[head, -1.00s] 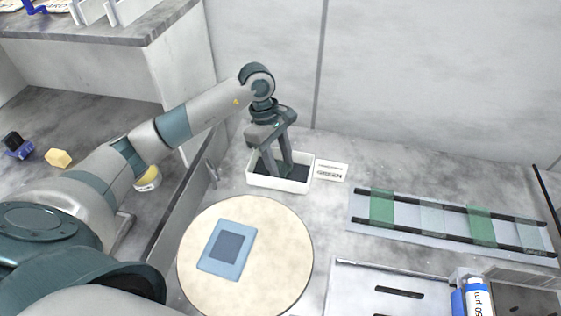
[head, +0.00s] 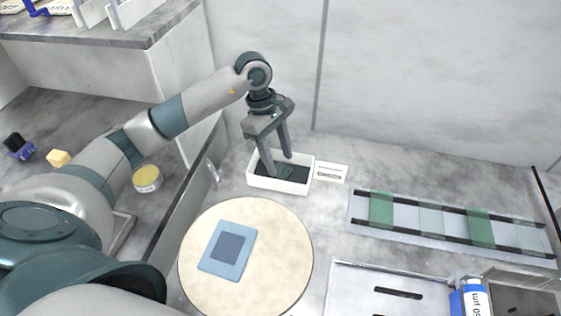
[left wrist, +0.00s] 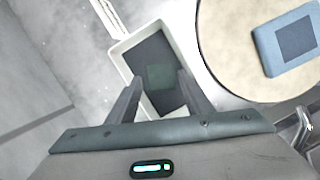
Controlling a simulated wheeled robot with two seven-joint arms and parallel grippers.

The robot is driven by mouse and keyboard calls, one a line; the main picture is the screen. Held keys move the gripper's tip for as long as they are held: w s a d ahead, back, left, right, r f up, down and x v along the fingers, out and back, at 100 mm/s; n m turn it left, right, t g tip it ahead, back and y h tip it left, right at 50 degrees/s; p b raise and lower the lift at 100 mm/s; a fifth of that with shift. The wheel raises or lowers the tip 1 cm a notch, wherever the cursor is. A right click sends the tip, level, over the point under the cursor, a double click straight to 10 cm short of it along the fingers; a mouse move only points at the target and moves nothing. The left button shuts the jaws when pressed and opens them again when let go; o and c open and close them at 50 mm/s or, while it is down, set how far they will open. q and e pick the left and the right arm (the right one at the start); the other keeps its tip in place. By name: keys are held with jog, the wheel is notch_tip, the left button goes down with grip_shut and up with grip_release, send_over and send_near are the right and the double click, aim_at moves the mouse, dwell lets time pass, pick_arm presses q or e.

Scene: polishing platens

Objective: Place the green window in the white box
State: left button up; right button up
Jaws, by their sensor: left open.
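The white box (head: 252,181) with a dark lining stands at the back, behind the round platen; it also shows in the left wrist view (left wrist: 122,52). A green window (head: 285,172) lies flat on the dark floor of the box. In the left wrist view the green window (left wrist: 160,77) shows between and beyond my fingers. My left gripper (head: 279,165) is open over the box, its fingers pointing down, with nothing seen between them; its fingers also show in the left wrist view (left wrist: 159,78). My right gripper is not in view.
A round cream platen (head: 205,288) bears a blue square plate (head: 228,249). A rack (head: 375,233) at the right holds green and pale panes. A small label card (head: 331,172) stands beside the box. A yellow-lidded jar (head: 147,179) and a bottle (head: 475,298) stand at the sides.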

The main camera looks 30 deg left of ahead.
pick_arm(q)
jog(key=p+v, duration=0.1)
jog(key=v, duration=0.8)
jog(key=shift+p, duration=0.35)
